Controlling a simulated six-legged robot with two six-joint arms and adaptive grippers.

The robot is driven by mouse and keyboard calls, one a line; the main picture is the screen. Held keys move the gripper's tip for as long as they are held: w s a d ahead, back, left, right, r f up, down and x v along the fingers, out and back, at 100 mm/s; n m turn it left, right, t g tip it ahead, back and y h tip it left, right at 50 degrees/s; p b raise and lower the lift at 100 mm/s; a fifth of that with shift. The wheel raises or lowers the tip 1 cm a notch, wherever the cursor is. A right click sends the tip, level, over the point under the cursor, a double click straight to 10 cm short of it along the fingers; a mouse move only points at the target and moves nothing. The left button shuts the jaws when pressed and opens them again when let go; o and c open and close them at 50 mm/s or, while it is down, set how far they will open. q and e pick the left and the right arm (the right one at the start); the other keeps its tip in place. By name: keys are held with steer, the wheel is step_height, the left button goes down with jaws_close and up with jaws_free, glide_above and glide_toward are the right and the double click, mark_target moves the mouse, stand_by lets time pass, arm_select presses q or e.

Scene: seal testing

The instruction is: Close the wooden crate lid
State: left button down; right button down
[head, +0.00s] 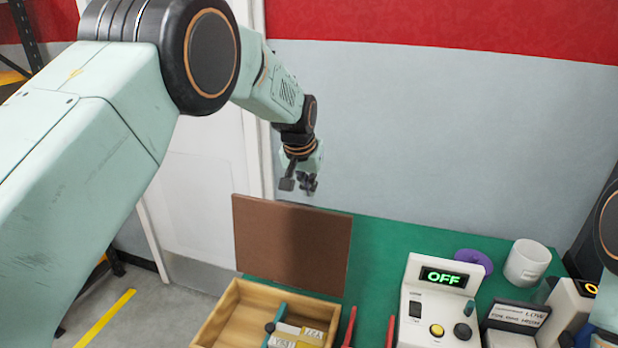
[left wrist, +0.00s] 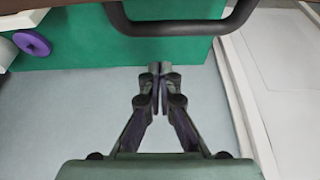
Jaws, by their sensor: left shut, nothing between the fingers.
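The wooden crate (head: 222,310) stands at the bottom of the head view. Its brown lid (head: 290,243) is open and stands nearly upright at the crate's far edge. My left gripper (head: 298,186) is above the lid's top edge, seemingly on its far side, and looks apart from it. In the left wrist view the left gripper's fingers (left wrist: 157,75) are together with nothing between them. A dark curved bar (left wrist: 180,28), perhaps a handle on the lid, crosses the top of that view. My right gripper is out of view.
Inside the crate lie labelled blocks (head: 285,335) and a teal-handled tool. To its right are red handles (head: 349,328), a tester box reading OFF (head: 437,300), a purple disc (head: 474,261) and a white mug (head: 527,263). A wall stands behind the green table top (head: 385,250).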

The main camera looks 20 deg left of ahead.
arm_select(q)
steer(key=shift+s+d+r, duration=0.1)
steer(key=shift+s+d, duration=0.1)
steer(key=shift+s, duration=1.6)
